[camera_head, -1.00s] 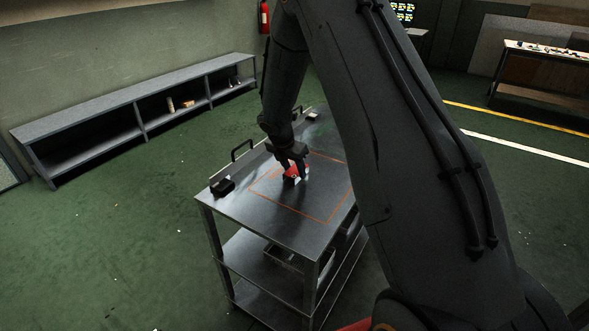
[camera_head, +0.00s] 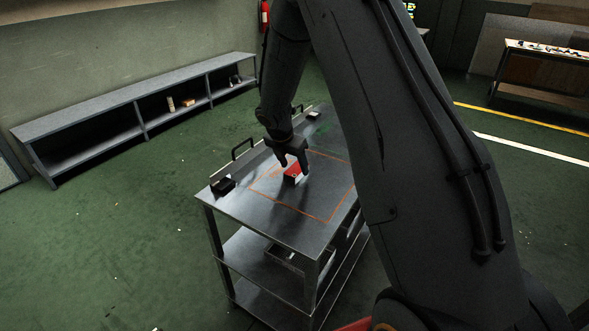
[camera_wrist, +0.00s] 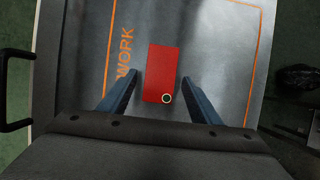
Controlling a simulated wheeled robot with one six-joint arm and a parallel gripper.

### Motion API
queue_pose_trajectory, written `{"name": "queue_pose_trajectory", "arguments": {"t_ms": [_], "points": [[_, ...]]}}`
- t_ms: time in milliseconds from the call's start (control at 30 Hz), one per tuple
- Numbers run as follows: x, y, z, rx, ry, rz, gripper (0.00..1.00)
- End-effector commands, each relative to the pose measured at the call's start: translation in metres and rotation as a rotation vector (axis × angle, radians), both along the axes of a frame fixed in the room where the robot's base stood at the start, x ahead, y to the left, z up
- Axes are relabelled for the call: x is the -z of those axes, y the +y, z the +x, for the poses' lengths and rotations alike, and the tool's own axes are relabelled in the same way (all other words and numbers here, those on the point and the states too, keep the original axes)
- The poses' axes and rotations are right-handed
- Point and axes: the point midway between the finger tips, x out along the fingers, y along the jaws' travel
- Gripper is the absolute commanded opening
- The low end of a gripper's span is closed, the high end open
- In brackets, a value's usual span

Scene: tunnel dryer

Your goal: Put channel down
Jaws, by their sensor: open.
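The channel appears as a small red-topped block with a pale side (camera_head: 292,173), resting on the metal cart top inside an orange outline. In the wrist view its red top (camera_wrist: 162,72) shows as a rectangle with a small ringed dark spot at its near right corner. My gripper (camera_head: 293,164) is just above it, pointing down. In the wrist view my gripper's two fingers (camera_wrist: 160,90) stand apart on either side of the block, with a gap at each side. The orange outline (camera_wrist: 256,50) and the word WORK lie on the cart top around the block.
The cart (camera_head: 270,222) has lower shelves and a handle (camera_head: 242,149) at its left edge. A small black box (camera_head: 223,186) sits at its left corner. A small item (camera_head: 314,114) lies at the far end. A long low shelf (camera_head: 140,105) stands by the wall.

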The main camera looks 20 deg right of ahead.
Motion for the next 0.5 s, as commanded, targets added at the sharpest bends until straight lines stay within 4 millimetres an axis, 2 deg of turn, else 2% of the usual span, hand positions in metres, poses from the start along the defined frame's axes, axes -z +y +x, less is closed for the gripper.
{"name": "queue_pose_trajectory", "arguments": {"t_ms": [300,500], "points": [[-0.059,0.02,-0.014,0.0,-0.003,0.0,0.57],[-0.084,0.028,-0.021,-0.001,-0.001,0.0,0.57]]}}
